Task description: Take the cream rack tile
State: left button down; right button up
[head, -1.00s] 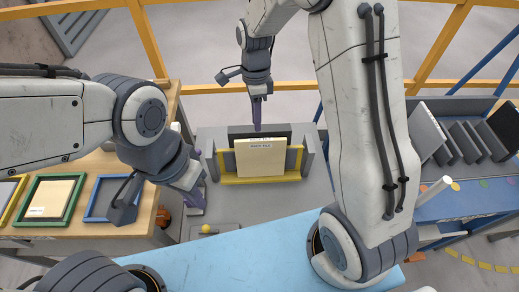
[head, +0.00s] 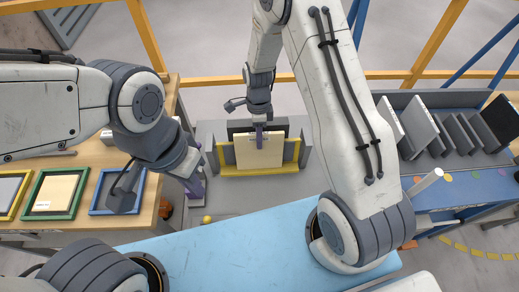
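The cream rack tile (head: 262,156) stands upright in the yellow-edged rack (head: 232,172) at the middle of the head view, with a dark panel (head: 240,127) behind it. My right gripper (head: 259,138) points down at the tile's upper edge, with a purple finger in front of its face. The finger covers the label area. Whether the fingers are closed on the tile is not clear. My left gripper (head: 196,188) hangs left of the rack, apart from the tile, its finger opening hard to make out.
A wooden table (head: 100,156) at left holds a green-framed cream panel (head: 52,194), a blue frame (head: 118,191) and a yellow frame (head: 12,192). A blue bench (head: 455,185) at right holds several dark and pale slabs. A yellow ball (head: 207,219) lies near the rack.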

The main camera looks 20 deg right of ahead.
grip_shut()
dwell(1.4)
